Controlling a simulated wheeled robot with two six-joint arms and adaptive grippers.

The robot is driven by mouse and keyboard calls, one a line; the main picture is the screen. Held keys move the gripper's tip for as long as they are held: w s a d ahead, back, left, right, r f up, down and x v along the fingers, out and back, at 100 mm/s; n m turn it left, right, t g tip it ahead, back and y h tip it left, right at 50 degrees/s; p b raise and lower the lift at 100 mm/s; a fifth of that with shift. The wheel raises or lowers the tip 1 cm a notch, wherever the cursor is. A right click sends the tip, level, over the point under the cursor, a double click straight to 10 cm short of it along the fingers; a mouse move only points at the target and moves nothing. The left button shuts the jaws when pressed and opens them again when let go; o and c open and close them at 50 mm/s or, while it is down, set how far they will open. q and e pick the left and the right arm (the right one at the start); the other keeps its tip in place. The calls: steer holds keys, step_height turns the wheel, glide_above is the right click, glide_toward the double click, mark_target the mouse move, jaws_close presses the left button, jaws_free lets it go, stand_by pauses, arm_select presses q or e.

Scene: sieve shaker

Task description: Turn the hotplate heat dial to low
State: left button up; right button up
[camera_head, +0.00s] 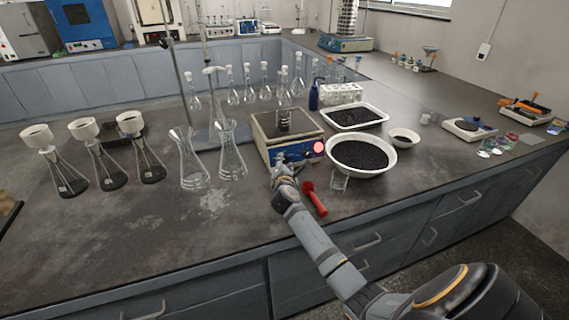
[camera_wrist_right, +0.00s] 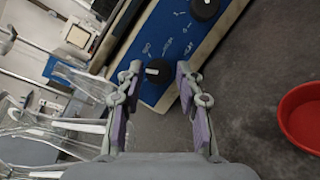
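The hotplate (camera_head: 262,137) stands mid-bench with a metal coil-like item on its dark top and a blue front panel. In the right wrist view the blue panel (camera_wrist_right: 170,35) carries white markings and two black dials. The nearer dial (camera_wrist_right: 158,72) lies between my right gripper's fingertips (camera_wrist_right: 159,82), with a white mark on its left part. The other dial (camera_wrist_right: 204,9) is at the top edge. My right gripper (camera_head: 281,167) is open at the panel's left part in the head view. Gaps show beside the dial, and contact cannot be told. My left gripper is not in view.
Glass flasks (camera_head: 233,165) stand left. The bench front is mostly clear.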

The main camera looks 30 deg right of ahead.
steer(key=shift+o, duration=0.7)
steer(key=shift+r, duration=0.1)
steer(key=v, duration=1.2)
